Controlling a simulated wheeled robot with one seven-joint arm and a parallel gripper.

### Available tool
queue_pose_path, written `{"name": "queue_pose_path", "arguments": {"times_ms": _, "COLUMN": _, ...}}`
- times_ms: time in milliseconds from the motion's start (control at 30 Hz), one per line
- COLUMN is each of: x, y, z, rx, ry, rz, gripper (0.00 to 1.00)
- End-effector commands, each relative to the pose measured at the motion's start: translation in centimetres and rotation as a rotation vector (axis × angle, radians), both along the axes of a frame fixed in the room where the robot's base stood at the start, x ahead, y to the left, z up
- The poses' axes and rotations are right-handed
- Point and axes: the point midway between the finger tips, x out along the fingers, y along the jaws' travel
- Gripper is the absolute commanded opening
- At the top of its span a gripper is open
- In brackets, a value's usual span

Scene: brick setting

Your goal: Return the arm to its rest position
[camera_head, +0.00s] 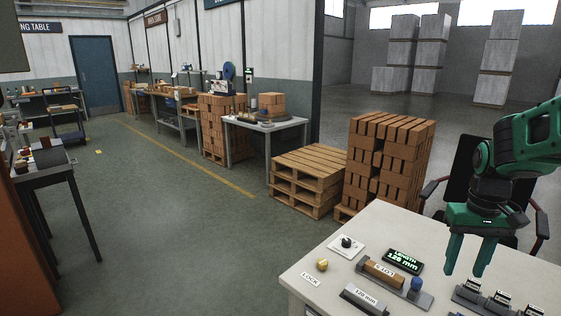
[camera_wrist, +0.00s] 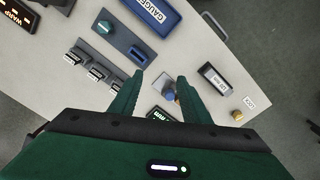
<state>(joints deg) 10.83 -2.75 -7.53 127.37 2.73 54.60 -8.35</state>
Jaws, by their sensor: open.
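My green arm comes in from the right in the head view. My gripper (camera_head: 464,272) points down above the white table (camera_head: 365,232), its two fingers apart with nothing between them. In the wrist view my gripper (camera_wrist: 158,84) also shows open, with the tabletop below. The blue knob (camera_wrist: 168,93) shows beyond the fingers, close to the right finger. In the head view that blue knob (camera_head: 416,284) stands on a grey fixture beside a brick (camera_head: 384,274) labelled "C 101", left of my gripper.
A "LENGTH 126 mm" display (camera_head: 404,261), a black knob (camera_head: 346,242), a brass knob (camera_head: 322,265) and a "120 mm" block (camera_head: 363,300) are on the table. A blue "GAUGE" tray (camera_wrist: 151,14) lies there too. A chair (camera_head: 462,180) is behind my arm. Brick stacks (camera_head: 388,165) and pallets (camera_head: 306,178) stand beyond.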

Motion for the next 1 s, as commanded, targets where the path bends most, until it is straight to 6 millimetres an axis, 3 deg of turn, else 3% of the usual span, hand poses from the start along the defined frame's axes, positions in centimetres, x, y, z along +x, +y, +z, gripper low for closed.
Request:
{"name": "queue_pose_path", "arguments": {"times_ms": 33, "x": -2.1, "y": 0.0, "z": 0.6, "rx": -0.001, "ry": -0.005, "rz": -0.032, "gripper": 0.43}}
{"name": "queue_pose_path", "arguments": {"times_ms": 300, "x": -12.1, "y": 0.4, "z": 1.3, "rx": 0.009, "ry": -0.007, "rz": -0.208, "gripper": 0.43}}
{"name": "queue_pose_path", "arguments": {"times_ms": 500, "x": -17.5, "y": 1.3, "z": 0.7, "rx": 0.024, "ry": -0.007, "rz": -0.304, "gripper": 0.43}}
{"name": "queue_pose_path", "arguments": {"times_ms": 700, "x": -19.6, "y": 1.7, "z": 0.2, "rx": 0.032, "ry": -0.005, "rz": -0.341, "gripper": 0.43}}
{"name": "queue_pose_path", "arguments": {"times_ms": 1000, "x": -19.7, "y": 1.7, "z": 0.2, "rx": 0.032, "ry": -0.005, "rz": -0.343, "gripper": 0.43}}
